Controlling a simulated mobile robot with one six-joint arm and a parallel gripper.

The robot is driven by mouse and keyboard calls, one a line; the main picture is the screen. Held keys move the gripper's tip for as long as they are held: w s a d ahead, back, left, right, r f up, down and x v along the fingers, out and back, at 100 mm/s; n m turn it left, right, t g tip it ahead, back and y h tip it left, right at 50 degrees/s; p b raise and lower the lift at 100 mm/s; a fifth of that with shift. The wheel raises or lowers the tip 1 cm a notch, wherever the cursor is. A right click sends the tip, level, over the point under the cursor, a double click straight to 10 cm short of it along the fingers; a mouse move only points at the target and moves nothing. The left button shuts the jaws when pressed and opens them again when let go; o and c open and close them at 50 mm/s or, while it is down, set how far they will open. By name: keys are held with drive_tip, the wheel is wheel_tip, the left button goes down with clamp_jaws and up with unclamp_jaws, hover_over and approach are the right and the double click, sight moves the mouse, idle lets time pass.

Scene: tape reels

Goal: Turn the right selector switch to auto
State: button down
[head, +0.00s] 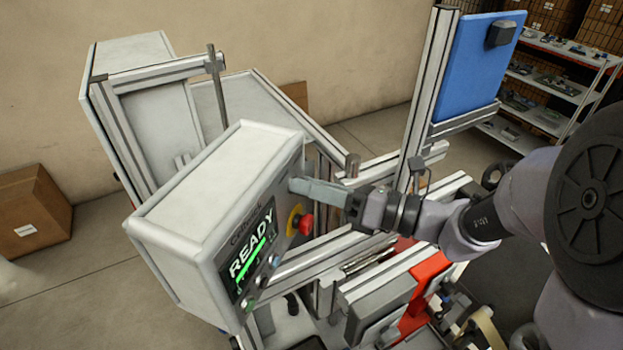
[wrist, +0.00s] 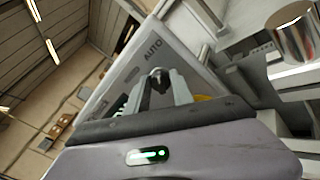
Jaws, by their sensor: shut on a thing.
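The fingers hide the switch in the head view. In the wrist view, my gripper (wrist: 158,82) has its two fingers on either side of a dark selector knob (wrist: 159,78) and is shut on it. The word AUTO (wrist: 153,50) shows on the panel beyond the knob. I cannot tell which way the knob points.
Several small buttons (head: 262,280) line the panel's lower edge. Aluminium frame bars (head: 425,100) and a blue panel (head: 475,65) stand behind and right. A shiny metal cylinder (wrist: 296,32) is at the wrist view's upper right. A cardboard box (head: 32,212) lies on the floor at left.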

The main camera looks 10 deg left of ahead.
idle(0.4)
drive_tip(key=c, duration=1.1)
unclamp_jaws()
drive_tip(key=shift+d, duration=0.15)
drive_tip(key=b+v, duration=0.3)
drive_tip(key=v, duration=1.4)
drive_tip(key=shift+s+d+b, duration=0.1)
drive_tip(key=shift+d+b, duration=0.05)
drive_tip(key=shift+b, duration=0.2)
